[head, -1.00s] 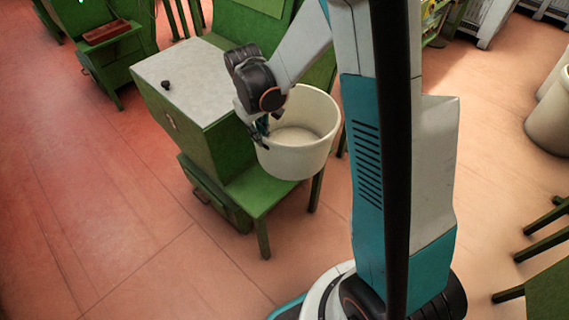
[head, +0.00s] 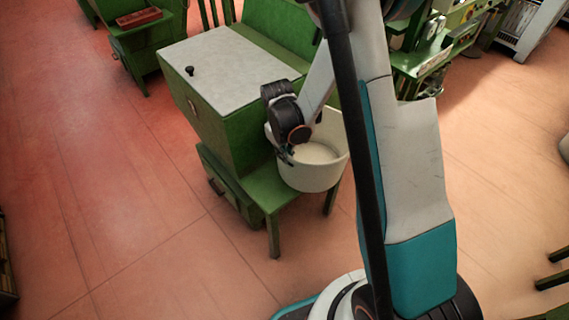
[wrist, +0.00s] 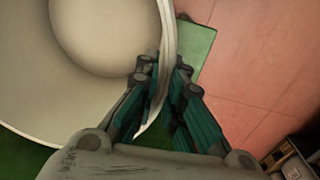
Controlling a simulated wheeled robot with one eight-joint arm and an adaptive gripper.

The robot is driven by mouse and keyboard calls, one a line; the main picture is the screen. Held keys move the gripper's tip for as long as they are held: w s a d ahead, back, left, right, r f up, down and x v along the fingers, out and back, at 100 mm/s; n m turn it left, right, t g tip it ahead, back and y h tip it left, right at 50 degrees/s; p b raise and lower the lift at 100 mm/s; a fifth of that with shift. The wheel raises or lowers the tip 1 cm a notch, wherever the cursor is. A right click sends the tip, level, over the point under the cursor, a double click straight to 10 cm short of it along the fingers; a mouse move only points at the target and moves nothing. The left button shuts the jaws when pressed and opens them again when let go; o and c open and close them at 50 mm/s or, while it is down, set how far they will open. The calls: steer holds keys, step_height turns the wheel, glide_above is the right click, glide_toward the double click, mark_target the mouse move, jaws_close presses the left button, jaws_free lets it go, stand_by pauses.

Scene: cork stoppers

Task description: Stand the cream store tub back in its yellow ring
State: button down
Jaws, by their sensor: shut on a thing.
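The cream tub (head: 312,177) is a wide, round, open vessel in the head view, at the right end of the green bench. My gripper (head: 286,152) is at its left rim. In the wrist view the tub's inside (wrist: 35,85) fills the upper left, and its wall passes between the two teal fingers of my gripper (wrist: 160,100), which are shut on it. The tub looks upright over the bench's low shelf; I cannot tell whether it touches it. No yellow ring shows in either view.
Green machines stand behind. The reddish floor (head: 120,200) in front is clear.

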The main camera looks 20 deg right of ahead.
mark_target(284, 168)
steer(key=shift+f+b, duration=0.6)
steer(key=shift+f, duration=1.55)
steer(key=shift+f, duration=0.15)
steer(key=c, duration=1.7)
jaws_free()
